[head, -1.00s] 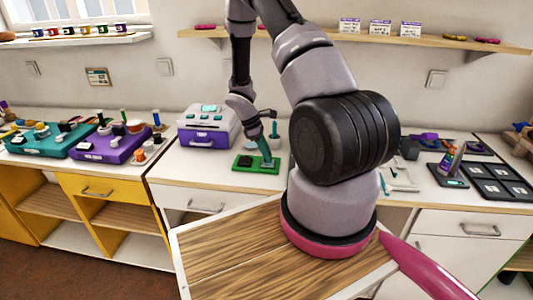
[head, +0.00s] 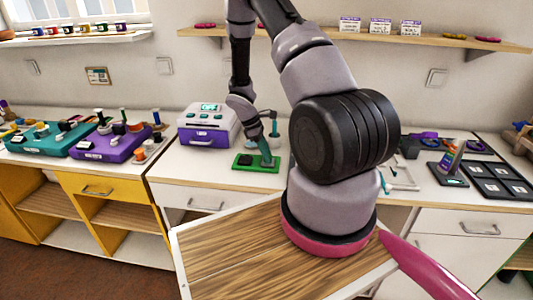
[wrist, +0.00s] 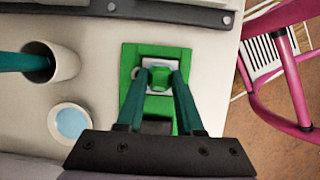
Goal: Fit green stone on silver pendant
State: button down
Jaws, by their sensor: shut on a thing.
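In the wrist view, a green board (wrist: 128,65) lies on the white worktop. On it sits a pale silver piece that looks like the pendant (wrist: 151,62). My gripper (wrist: 161,78), with teal fingers, is shut on the green stone (wrist: 160,77) over the near part of the silver piece. I cannot tell whether the stone is seated or just above it. A dark block (wrist: 157,127) shows on the board between the fingers. In the head view my gripper (head: 265,157) is low over the right part of the green board (head: 241,168); the stone is too small to make out.
A white cup (wrist: 66,62) holding a teal tool and a small blue-filled dish (wrist: 68,122) stand left of the board in the wrist view. A white and purple machine (head: 208,125) stands behind the board. Black trays (head: 492,184) lie at the right.

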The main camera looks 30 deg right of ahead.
jog(key=shift+c, duration=2.3)
grip_release()
jog(key=o, duration=0.3)
jog(key=shift+r, duration=0.1)
jog(key=shift+r, duration=3.4)
